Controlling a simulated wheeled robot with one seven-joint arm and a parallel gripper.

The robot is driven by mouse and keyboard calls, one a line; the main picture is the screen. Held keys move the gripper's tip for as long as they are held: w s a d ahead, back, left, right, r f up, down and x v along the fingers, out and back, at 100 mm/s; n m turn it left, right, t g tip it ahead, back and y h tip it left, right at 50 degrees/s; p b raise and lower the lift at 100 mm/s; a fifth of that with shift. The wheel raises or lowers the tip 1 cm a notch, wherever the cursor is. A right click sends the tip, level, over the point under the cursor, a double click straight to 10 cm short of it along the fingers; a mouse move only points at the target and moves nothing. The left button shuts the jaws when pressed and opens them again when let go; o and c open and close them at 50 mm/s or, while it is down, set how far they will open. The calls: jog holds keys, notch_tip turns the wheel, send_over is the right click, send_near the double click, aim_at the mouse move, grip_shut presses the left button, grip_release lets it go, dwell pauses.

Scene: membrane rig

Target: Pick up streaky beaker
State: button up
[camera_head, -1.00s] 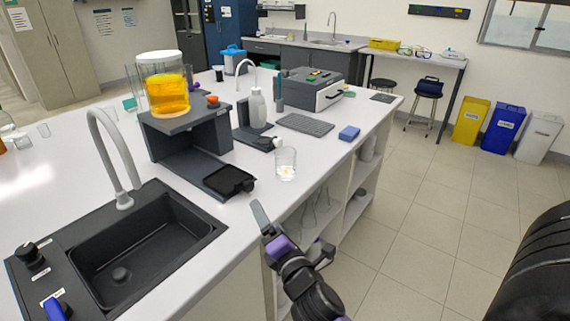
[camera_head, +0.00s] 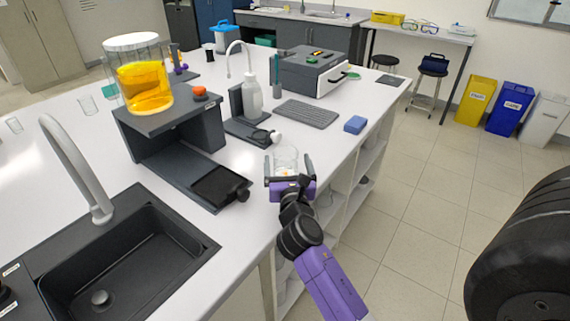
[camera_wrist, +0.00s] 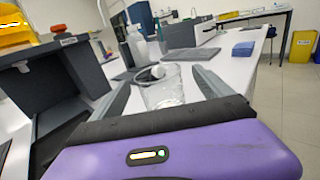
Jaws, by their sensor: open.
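The streaky beaker (camera_head: 286,158) is a small clear glass with pale marks near its base. It stands upright on the white bench top near its front edge. In the wrist view the beaker (camera_wrist: 163,88) shows just ahead, between the two fingers. My gripper (camera_head: 289,166) is open, with one finger on each side of the beaker. In the wrist view the fingers of my gripper (camera_wrist: 160,92) look apart from the glass, though I cannot tell the exact gaps. The lower part of the beaker is partly hidden by my gripper in the head view.
A dark stand (camera_head: 178,130) bearing a container of orange liquid (camera_head: 146,88) is left of the beaker. A white bottle (camera_head: 252,96), a grey mat (camera_head: 306,113) and a blue sponge (camera_head: 355,124) lie beyond. A black sink (camera_head: 110,255) is at front left.

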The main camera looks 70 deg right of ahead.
aim_at(285, 150)
jog(key=x, duration=0.6)
jog(key=shift+w+d+f, duration=0.15)
jog(key=shift+w, duration=0.1)
jog(key=c, duration=1.6)
